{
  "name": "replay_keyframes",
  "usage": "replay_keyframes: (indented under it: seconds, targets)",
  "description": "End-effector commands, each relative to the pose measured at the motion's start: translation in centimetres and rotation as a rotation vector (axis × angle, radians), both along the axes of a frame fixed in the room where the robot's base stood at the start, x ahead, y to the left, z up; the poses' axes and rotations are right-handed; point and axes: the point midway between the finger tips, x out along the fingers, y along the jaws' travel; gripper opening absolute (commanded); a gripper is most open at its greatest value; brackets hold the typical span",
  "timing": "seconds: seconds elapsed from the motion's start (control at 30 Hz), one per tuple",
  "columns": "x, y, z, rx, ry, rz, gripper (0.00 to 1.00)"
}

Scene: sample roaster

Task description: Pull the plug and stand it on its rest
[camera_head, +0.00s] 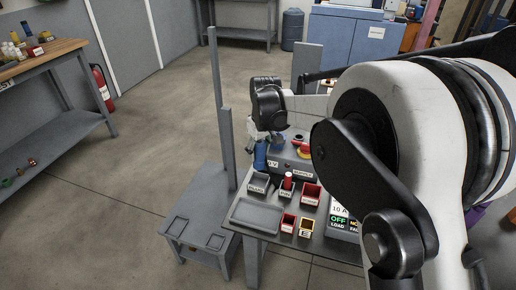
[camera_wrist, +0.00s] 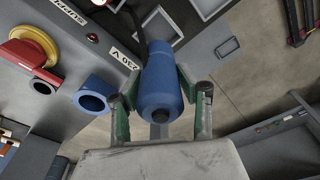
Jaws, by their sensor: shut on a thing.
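My gripper (camera_wrist: 160,100) is shut on the blue plug (camera_wrist: 161,78), with a green-padded finger on each side of its body. A dark cable (camera_wrist: 136,22) runs close to the plug's far end. The blue round socket (camera_wrist: 90,97) on the grey supply box is to the left of the plug, with its dark opening showing; the plug is apart from it. In the head view, a blue cylinder (camera_head: 260,154), which looks like the plug, is below my wrist, left of the box.
The grey supply box (camera_head: 289,162) carries a red rotary switch (camera_wrist: 22,55) on a yellow base. Labelled bins, including a red one (camera_head: 311,192), and a grey tray (camera_head: 257,215) are on the bench. A tall grey post (camera_head: 227,130) stands to the left. My arm hides the right side.

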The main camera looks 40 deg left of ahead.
Motion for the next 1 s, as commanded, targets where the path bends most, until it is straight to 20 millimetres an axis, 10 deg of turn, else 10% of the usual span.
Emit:
replay_keyframes:
  seconds: [1.0]
  targets:
    - [0.0,0.0,-5.8,0.0,0.0,0.0,0.02]
